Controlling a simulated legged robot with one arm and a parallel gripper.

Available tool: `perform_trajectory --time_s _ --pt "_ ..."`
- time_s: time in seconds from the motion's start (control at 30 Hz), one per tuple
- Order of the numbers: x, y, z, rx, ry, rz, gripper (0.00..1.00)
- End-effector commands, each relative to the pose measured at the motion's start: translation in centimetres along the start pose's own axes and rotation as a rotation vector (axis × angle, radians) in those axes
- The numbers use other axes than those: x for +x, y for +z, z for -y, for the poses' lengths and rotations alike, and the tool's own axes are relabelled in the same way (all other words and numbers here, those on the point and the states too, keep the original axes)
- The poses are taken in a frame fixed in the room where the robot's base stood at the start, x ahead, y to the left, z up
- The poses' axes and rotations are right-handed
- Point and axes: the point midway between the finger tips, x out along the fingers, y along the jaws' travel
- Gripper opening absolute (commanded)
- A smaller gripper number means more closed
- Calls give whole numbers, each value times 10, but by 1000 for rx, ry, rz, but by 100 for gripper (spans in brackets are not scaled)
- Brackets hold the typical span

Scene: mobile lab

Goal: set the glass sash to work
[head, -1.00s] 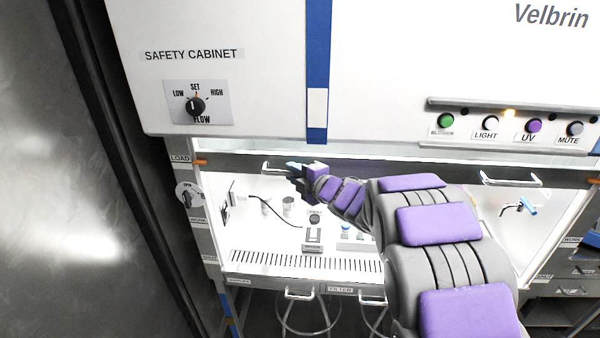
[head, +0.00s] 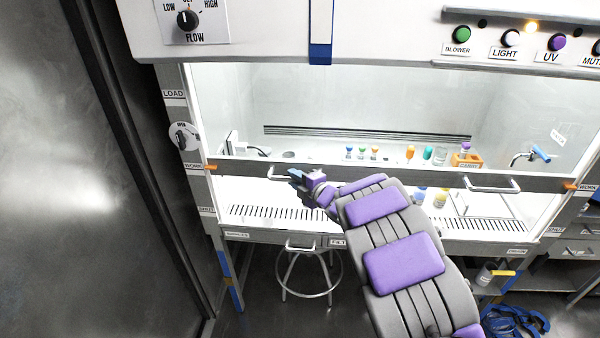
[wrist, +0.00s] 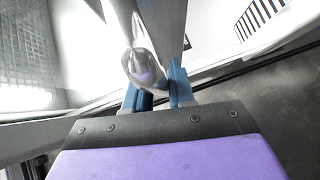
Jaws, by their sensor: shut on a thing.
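The glass sash of the safety cabinet has a dark bottom rail (head: 400,180) with a metal handle near each end. Its left orange pointer (head: 210,166) is level with the left WORK label (head: 193,167). The right pointer (head: 570,186) is beside the right WORK label (head: 587,188). My gripper (head: 295,175) is shut on the left handle (head: 277,178). In the wrist view, the blue fingers of my gripper (wrist: 158,95) are around the shiny metal handle (wrist: 143,62). The fingers hide part of the handle.
Small vials and an orange rack (head: 466,160) stand inside the cabinet. A lock dial (head: 184,136) is on the left post. A stool (head: 308,270) stands below, and blue hose (head: 515,322) lies on the floor at right.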

Motion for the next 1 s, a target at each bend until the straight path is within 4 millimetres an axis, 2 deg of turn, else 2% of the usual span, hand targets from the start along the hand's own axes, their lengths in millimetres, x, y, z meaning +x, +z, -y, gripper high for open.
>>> perform_trajectory --time_s 0.03,0.1,0.5,0.53,0.7,0.73,1.0 --pt "4 -7 6 -6 -2 -17 0" --pt "4 -6 8 -7 -1 -18 0" --pt "4 -6 8 -7 2 -18 0" --pt "4 -6 8 -7 2 -18 24" --pt "1 -2 7 -4 4 -12 41" --pt "0 0 7 -3 5 -11 44" --pt "-8 8 5 6 11 -6 44"
